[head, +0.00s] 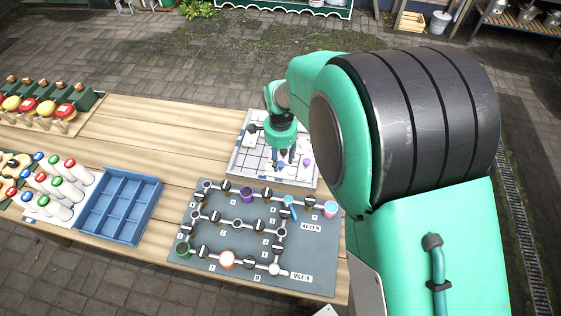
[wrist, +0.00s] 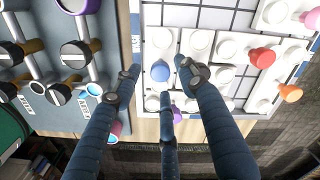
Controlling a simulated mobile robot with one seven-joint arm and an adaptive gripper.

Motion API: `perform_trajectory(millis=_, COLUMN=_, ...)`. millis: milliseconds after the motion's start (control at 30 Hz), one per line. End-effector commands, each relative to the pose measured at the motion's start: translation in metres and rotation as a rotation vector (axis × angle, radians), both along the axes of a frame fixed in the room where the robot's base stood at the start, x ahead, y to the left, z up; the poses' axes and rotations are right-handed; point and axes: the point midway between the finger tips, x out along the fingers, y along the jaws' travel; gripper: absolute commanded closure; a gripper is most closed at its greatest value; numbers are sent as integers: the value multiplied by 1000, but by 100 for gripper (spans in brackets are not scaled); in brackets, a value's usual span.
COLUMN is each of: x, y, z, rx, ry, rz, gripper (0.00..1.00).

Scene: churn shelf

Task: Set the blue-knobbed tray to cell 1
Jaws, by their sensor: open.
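The blue knob (wrist: 160,71) sits on a white tray with round white bumps (wrist: 161,40), in the middle of the wrist view. My gripper (wrist: 157,79) is open, its three dark fingers spread around the blue knob without visibly closing on it. In the head view my gripper (head: 284,159) is over the white gridded board (head: 245,160), and its fingers hide the blue knob there. Whether the fingertips touch the tray I cannot tell. I cannot read which cell the tray is in.
Red (wrist: 262,57), orange (wrist: 289,92) and purple (wrist: 176,111) knobs stand close by. A grey panel of pipes and valves (head: 240,262) lies in front of the board. A blue compartment box (head: 120,205) and bottles (head: 60,190) stand left. Bare grid cells (wrist: 216,18) show beyond the tray.

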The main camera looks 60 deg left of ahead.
Motion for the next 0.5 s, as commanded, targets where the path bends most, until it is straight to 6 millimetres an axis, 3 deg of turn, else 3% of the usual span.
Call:
perform_trajectory(millis=200, x=0, y=0, z=-15, rx=1, ry=0, rz=0, gripper=58)
perform_trajectory(millis=500, x=0, y=0, z=-17, rx=1, ry=0, rz=0, gripper=58)
